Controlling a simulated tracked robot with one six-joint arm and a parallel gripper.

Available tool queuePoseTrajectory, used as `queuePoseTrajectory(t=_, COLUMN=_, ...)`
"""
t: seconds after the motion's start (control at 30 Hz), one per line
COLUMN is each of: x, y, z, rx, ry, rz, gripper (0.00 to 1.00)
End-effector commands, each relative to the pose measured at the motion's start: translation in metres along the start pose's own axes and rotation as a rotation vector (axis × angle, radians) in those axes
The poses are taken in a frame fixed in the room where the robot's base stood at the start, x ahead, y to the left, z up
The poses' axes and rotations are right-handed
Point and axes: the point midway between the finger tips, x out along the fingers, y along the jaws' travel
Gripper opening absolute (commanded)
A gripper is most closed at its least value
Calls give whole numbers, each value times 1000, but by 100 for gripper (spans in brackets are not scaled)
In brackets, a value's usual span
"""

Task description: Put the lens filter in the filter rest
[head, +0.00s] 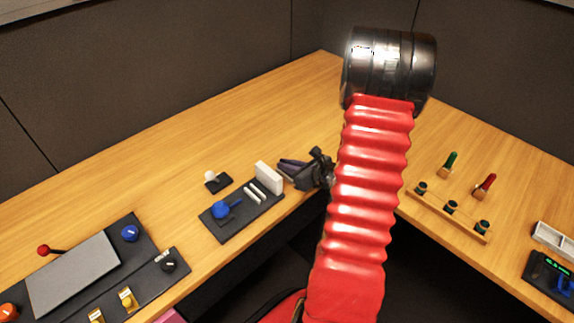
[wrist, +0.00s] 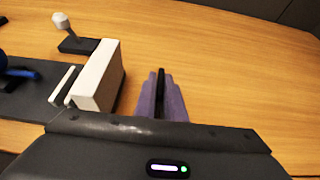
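My gripper (head: 291,165) is beside the right end of a small dark panel, just right of an upright white block, in the head view. In the wrist view its purple fingers (wrist: 162,97) are close together, with a narrow black strip between them. I cannot tell whether that strip is finger padding or a thin held piece. The white block (head: 268,177) stands next to two low white strips (head: 256,192) on the panel; the block also shows in the wrist view (wrist: 97,77), left of the fingers and apart from them. I cannot identify the lens filter or filter rest for certain.
A blue ball (head: 221,210) sits on the same panel. A white-topped stick (head: 211,177) stands behind it. A larger control panel (head: 75,272) is at left. A wooden rack (head: 448,212) and green and red handles (head: 484,186) are at right. The wood behind my gripper is clear.

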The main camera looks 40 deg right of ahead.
Motion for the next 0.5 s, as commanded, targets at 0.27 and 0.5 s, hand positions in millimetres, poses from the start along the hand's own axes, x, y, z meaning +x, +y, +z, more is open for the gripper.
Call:
queuePoseTrajectory(t=0.27, x=0, y=0, z=0, rx=0, ry=0, rz=0, gripper=25)
queuePoseTrajectory(t=0.5, x=-1, y=0, z=1, rx=0, ry=0, rz=0, gripper=25)
